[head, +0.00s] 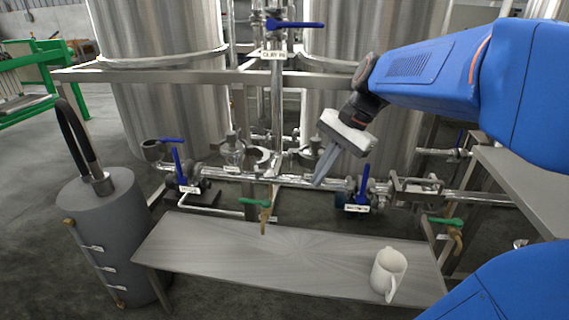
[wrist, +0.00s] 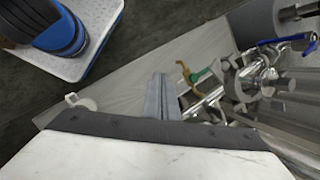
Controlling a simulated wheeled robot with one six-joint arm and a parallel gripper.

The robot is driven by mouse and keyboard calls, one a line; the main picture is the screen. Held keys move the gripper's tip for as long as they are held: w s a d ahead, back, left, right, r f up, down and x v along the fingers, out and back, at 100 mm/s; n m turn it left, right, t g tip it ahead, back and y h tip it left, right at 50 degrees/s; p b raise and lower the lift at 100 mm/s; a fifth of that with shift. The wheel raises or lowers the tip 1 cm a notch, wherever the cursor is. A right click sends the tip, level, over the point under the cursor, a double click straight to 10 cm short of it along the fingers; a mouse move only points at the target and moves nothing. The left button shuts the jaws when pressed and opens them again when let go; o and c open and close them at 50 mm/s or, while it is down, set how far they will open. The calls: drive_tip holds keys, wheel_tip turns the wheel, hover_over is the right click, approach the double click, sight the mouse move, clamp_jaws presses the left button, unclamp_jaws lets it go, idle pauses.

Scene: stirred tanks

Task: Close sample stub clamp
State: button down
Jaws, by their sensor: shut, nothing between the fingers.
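A grey metal clamp (head: 263,158) with spread, curved jaws sits on the steel pipework between the two tanks; it looks open. I cannot read a label that confirms it as the sample stub clamp. In the wrist view, similar grey clamp parts (wrist: 240,85) show on the pipework right of my fingers, partly overlapping other fittings. My gripper (head: 319,183) is shut and empty. It points down and slightly left, to the right of the clamp and apart from it in the picture. Its fingers also show at the middle of the wrist view (wrist: 160,77).
Blue-handled valves (head: 180,160) line the pipe. A grey cylinder (head: 110,235) stands left. The bench's middle is clear.

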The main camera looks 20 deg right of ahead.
sight(266, 155)
drive_tip(key=w+d+r+m+y, duration=0.1)
drive_tip(key=w+d+m, duration=0.1)
drive_tip(key=w, duration=0.1)
drive_tip(key=w+d+r+m+y, duration=0.1)
drive_tip(key=w+d+r+m, duration=0.1)
drive_tip(key=w, duration=0.1)
drive_tip(key=w+d+r+m+y, duration=0.1)
drive_tip(key=w+d+m+y, duration=0.1)
drive_tip(key=w, duration=0.2)
drive_tip(key=shift+r+m, duration=0.2)
drive_tip(key=shift+m, duration=0.2)
drive_tip(key=a+r+x, duration=0.2)
drive_tip(key=x, duration=1)
drive_tip(key=shift+w+a+f, duration=0.15)
drive_tip(key=shift+w+a, duration=0.1)
drive_tip(key=shift+a, duration=0.05)
drive_tip(key=shift+a, duration=0.1)
